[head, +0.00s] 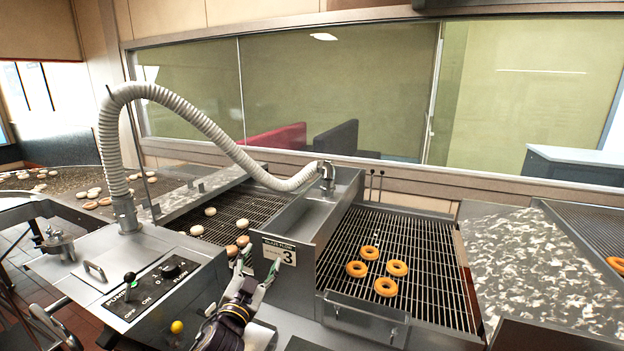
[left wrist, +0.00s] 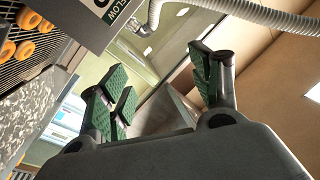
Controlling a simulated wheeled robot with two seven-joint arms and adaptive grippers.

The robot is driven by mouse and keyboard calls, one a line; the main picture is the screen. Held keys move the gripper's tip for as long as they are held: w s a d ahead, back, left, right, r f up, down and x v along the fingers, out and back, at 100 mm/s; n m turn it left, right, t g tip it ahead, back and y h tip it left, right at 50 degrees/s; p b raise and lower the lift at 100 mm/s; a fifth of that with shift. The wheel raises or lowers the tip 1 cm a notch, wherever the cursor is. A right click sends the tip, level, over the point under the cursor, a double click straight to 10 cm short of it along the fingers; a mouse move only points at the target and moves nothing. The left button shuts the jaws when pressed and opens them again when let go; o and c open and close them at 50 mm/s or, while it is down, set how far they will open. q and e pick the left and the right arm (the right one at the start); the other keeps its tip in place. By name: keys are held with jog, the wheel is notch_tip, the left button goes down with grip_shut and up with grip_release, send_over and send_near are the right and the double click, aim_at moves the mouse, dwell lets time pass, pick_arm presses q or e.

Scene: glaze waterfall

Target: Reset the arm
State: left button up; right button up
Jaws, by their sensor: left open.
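My left gripper (head: 257,268) is in front of the glaze machine, just below the sign with the number 3 (head: 280,252). It is open, with green pads on its fingers. In the left wrist view the fingers (left wrist: 165,95) are spread apart with nothing between them. The forearm comes up from the bottom of the head view. My right gripper is not in view.
The pump box (head: 150,290) with a lever and knob stands left of my gripper. A ribbed hose (head: 190,115) arches to the metal trough (head: 310,215). Several glazed rings (head: 386,287) lie on the right grate (head: 430,260); pale doughnuts (head: 210,211) lie on the left conveyor.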

pick_arm(q)
jog(key=s+a+f+n+g+y, duration=0.2)
jog(key=s+a+f+n+g, duration=0.15)
jog(key=s+f, duration=0.35)
jog(key=s+a+f+n+g+y, duration=0.2)
jog(key=s+a+f+g, duration=0.25)
jog(key=f, duration=0.55)
jog(key=s+f+g, duration=0.4)
jog(key=s, duration=0.6)
jog(key=s+f+g, duration=0.4)
jog(key=s, duration=0.5)
jog(key=s+f+g+b, duration=0.1)
jog(key=s+f, duration=0.2)
jog(key=f, duration=3.2)
jog(key=s+a+f, duration=0.2)
jog(key=s+f, duration=0.8)
jog(key=s, duration=0.1)
jog(key=s+a+f+g+b, duration=0.1)
jog(key=s+a+f, duration=0.1)
jog(key=s+f, duration=0.8)
jog(key=shift+s+a+h, duration=0.3)
jog(key=shift+s+a, duration=0.05)
jog(key=shift+s, duration=0.15)
jog(key=shift+s, duration=0.15)
